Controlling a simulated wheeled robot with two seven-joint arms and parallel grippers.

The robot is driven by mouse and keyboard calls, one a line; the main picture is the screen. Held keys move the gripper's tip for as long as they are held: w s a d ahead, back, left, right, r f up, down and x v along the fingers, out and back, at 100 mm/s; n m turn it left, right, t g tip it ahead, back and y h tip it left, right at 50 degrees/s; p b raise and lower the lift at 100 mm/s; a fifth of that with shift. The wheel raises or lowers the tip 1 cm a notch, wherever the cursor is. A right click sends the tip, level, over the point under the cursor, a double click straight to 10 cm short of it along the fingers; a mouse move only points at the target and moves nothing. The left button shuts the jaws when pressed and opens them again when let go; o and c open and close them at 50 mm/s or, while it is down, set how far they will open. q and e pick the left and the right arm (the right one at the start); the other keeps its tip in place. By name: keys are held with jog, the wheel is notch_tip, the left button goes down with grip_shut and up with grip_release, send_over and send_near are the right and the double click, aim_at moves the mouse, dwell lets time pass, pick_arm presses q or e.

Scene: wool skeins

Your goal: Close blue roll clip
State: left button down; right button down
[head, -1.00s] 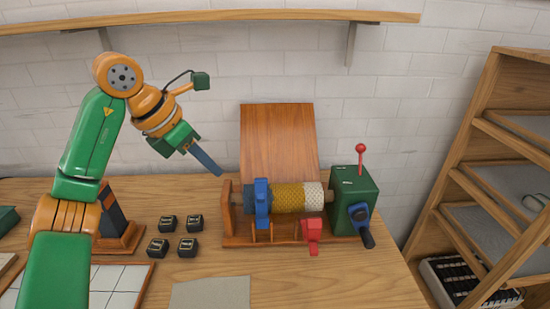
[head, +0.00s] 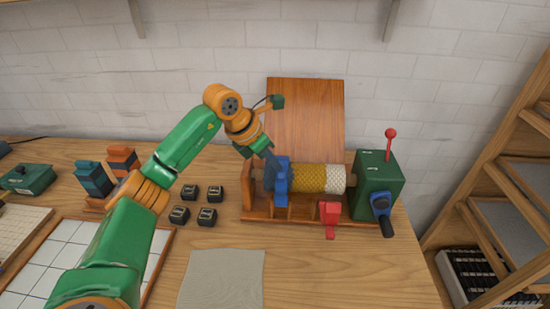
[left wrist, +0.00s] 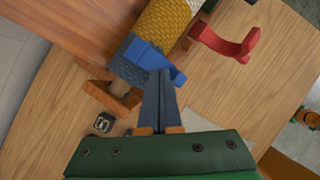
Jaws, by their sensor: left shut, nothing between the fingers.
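The blue roll clip (head: 282,180) lies across the left, blue-grey end of the wool roll (head: 308,178). It also shows in the left wrist view (left wrist: 150,56). I cannot tell whether it is fully latched. My left gripper (head: 271,157) is shut and empty, pointing down at the clip's upper part. In the left wrist view its fingertips (left wrist: 160,74) overlap the blue clip; whether they touch it is unclear. The red clip (head: 330,214) stands out in front of the roll on the right. My right gripper is out of view.
The roll sits in a wooden stand with a green crank box (head: 376,184) at its right. A wooden board (head: 306,115) leans behind it. Several small black blocks (head: 207,216) lie to the left. A pale cloth (head: 222,280) lies in front.

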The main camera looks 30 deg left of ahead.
pick_arm(q)
jog(key=shift+w+d+f, duration=0.1)
jog(key=shift+w+f, duration=0.05)
jog(key=shift+f, duration=0.1)
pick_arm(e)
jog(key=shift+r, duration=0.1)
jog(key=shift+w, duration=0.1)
pick_arm(q)
jog(key=shift+w+r, duration=0.1)
jog(key=shift+w, duration=0.05)
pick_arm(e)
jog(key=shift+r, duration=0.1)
pick_arm(q)
jog(key=shift+w+a, duration=0.35)
jog(key=shift+w, duration=0.2)
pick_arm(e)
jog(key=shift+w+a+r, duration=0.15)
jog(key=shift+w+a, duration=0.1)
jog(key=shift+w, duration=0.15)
pick_arm(q)
jog(key=shift+w+a+p, duration=0.1)
jog(key=shift+w+p, duration=0.1)
jog(key=shift+p, duration=0.1)
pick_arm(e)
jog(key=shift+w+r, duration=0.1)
